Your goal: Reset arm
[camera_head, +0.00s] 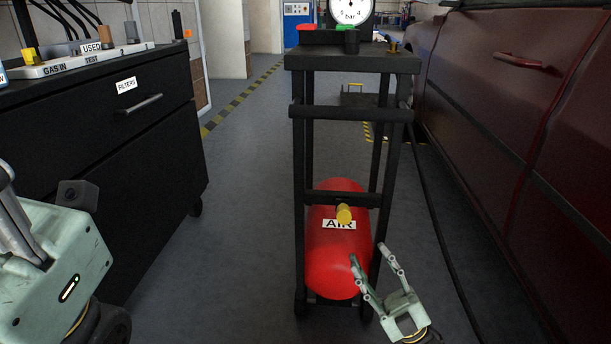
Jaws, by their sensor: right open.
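My right gripper (371,260) is at the lower middle right, in front of the right side of the black cart. Its two fingers are spread apart and I see nothing between them. The fingertips overlap the right edge of the red air tank (335,262) in the picture; I cannot tell whether they touch it. Part of my own pale green body shows at the lower left. My left gripper is not in view.
The black cart (350,114) carries the tank and a pressure gauge (351,12). A black cabinet (100,170) stands left, a dark red car (520,110) right. A dark hose (432,205) runs between cart and car. Grey floor (247,190) is clear between cabinet and cart.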

